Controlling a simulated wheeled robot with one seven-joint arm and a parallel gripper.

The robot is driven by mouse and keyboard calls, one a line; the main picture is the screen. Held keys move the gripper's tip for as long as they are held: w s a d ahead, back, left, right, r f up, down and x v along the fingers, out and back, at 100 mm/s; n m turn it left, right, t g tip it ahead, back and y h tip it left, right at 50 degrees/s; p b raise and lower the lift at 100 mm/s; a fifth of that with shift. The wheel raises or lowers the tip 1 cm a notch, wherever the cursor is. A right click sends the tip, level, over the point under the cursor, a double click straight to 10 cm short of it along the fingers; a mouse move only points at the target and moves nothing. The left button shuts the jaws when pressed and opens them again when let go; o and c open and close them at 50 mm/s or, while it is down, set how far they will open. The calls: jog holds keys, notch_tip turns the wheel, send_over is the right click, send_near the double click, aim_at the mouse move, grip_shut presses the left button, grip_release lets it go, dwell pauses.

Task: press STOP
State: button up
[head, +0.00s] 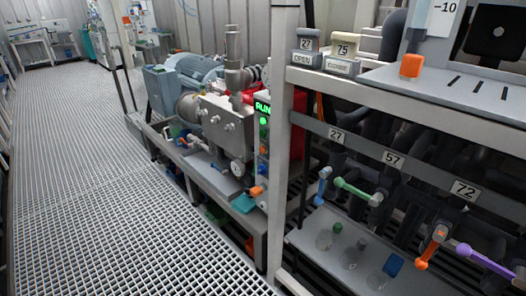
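A narrow control panel (263,140) stands beside the pump, just left of the grey rack post. Its small display (263,107) reads RUN in green, and a green round light (264,121) glows below it. An orange part (257,191) shows low near the panel's foot; I cannot tell whether it is a button. No label reading STOP is legible. The post stands close to the panel's right side. My gripper is not in view.
The pump and blue motor (196,68) sit on a bench beside the panel. The right rack holds an orange block (411,65), tagged blocks (342,57), coloured valve handles (357,191) and flasks (352,256). The grating floor (100,190) at left is clear.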

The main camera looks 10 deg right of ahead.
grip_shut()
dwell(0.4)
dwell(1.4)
